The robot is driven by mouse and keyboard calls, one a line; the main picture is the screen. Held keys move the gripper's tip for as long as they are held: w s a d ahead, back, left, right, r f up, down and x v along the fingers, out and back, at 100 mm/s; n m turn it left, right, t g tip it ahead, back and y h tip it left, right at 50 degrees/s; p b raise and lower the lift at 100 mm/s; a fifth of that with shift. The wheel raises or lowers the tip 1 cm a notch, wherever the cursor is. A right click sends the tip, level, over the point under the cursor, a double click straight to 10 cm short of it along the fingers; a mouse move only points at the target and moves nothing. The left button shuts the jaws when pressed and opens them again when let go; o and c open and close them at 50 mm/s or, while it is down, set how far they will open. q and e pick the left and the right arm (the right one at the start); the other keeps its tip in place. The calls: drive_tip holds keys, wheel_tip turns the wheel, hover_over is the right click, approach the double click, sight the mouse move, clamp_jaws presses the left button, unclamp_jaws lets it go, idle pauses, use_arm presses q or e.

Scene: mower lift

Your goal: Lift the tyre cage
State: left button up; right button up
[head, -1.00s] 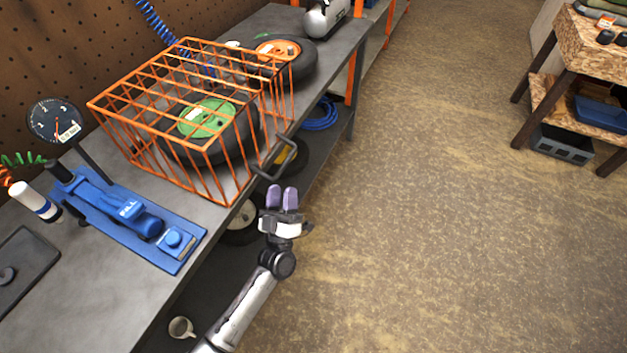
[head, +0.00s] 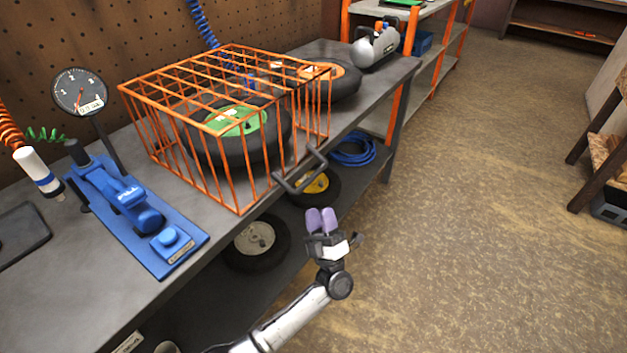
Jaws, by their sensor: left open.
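The orange wire tyre cage (head: 228,52) stands on the grey workbench (head: 60,305), down over a tyre with a green hub (head: 236,122). A dark handle (head: 301,172) sticks out from the cage's front side, over the bench edge. My left gripper (head: 322,221) is open and empty, with its purple fingertips pointing up. In the picture it is below and right of the handle, apart from it, in front of the bench. My right gripper is not in view.
A tyre with an orange hub (head: 331,72) lies behind the cage. A blue tool (head: 137,211) and a dial gauge (head: 79,91) are left of it. Tyres (head: 255,240) and a blue hose (head: 352,150) are on the lower shelf.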

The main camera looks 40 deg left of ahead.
sight(312, 175)
use_arm(q)
drive_tip(key=b+x, duration=0.2)
drive_tip(key=x, duration=0.8)
drive_tip(key=shift+f, duration=0.1)
clamp_jaws()
idle(0.3)
